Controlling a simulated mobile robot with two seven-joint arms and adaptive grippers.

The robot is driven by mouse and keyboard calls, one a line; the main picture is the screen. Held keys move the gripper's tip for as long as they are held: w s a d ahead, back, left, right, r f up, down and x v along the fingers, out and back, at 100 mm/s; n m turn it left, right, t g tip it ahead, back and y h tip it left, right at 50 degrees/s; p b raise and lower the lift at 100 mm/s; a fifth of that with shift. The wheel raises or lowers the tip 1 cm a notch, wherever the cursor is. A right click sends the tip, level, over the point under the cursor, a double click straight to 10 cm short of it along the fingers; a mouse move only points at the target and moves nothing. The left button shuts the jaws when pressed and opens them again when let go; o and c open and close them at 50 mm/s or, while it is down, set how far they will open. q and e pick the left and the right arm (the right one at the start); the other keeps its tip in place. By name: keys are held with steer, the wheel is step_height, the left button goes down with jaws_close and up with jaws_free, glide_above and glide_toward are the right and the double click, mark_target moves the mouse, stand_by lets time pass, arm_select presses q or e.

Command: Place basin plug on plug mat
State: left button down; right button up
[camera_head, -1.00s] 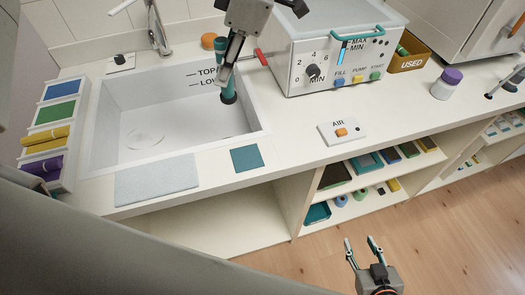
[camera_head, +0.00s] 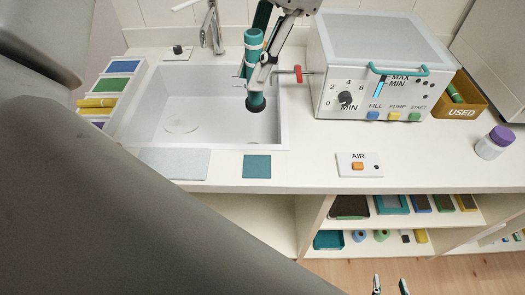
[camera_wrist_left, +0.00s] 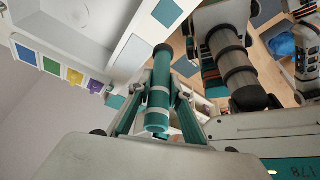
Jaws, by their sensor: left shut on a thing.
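The basin plug is a teal tube (camera_head: 252,45) with pale bands and a black foot. It stands nearly upright in front of the basin's back right. My left gripper (camera_head: 262,72) is shut on it; the left wrist view shows the fingers (camera_wrist_left: 160,100) on both sides of the tube (camera_wrist_left: 160,97). Whether its foot touches the basin is unclear. The plug mat seems to be the small teal square (camera_head: 257,166) on the counter's front edge, right of a pale grey mat (camera_head: 173,163). My right gripper (camera_head: 390,287) is open and empty at the bottom edge.
The white basin (camera_head: 180,105) has raised rims and a tap (camera_head: 212,28) behind it. A control box (camera_head: 370,75) with a red-handled valve (camera_head: 298,74) stands close right of the plug. An AIR switch (camera_head: 358,165) lies right of the teal mat. Counter around the teal mat is clear.

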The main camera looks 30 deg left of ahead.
arm_select(q)
step_height(320, 180, down, 19)
steer(key=shift+f, duration=0.15)
stand_by(0.4)
steer(key=shift+f+b, duration=0.15)
steer(key=shift+b, duration=0.15)
steer(key=c, duration=1.9)
jaws_free()
steer(key=v, duration=1.2)
